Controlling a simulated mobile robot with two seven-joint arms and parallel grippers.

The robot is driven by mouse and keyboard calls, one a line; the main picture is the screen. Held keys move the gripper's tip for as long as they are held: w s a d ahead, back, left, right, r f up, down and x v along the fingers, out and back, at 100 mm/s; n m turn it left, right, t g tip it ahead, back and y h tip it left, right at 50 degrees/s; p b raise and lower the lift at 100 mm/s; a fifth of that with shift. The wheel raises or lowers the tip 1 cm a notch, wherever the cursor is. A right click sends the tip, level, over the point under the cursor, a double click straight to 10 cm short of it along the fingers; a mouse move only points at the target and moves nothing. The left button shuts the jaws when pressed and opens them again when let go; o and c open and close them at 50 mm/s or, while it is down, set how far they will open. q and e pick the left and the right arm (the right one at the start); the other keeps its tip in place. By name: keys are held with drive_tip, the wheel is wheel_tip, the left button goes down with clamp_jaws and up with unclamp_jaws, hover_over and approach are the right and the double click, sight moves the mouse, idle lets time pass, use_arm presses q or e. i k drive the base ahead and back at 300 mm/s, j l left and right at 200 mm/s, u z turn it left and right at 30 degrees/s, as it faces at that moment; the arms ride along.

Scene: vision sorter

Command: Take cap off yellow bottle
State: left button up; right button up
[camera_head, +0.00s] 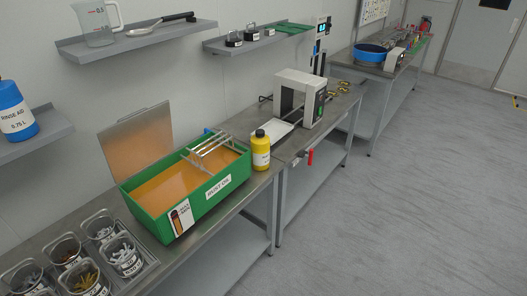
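A yellow bottle (261,152) with a white label stands upright on the metal workbench, just right of the green tub. Its dark cap (260,133) is on top of the bottle. Neither of my grippers shows in the head view, and nothing touches the bottle.
The green tub (211,197) labelled RUST OIL holds orange liquid, a metal rack and a raised lid (137,143). A white framed machine (300,97) stands behind the bottle to the right. Baskets of parts (124,257) fill the near left. The floor (420,200) at right is clear.

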sight(259, 147)
drive_tip(key=i+l+u, duration=0.15)
drive_tip(key=u, duration=0.65)
drive_tip(key=i+l+u, duration=0.2)
drive_tip(key=l+u, duration=0.2)
drive_tip(key=l, duration=0.2)
drive_tip(key=l+u, duration=0.2)
drive_tip(key=l, duration=0.15)
drive_tip(key=i+l+u, duration=0.1)
drive_tip(key=l, duration=0.6)
drive_tip(key=i+l+u, duration=0.1)
drive_tip(key=l, duration=0.6)
drive_tip(key=l+u, duration=0.1)
drive_tip(key=l, duration=0.65)
drive_tip(key=i, duration=0.05)
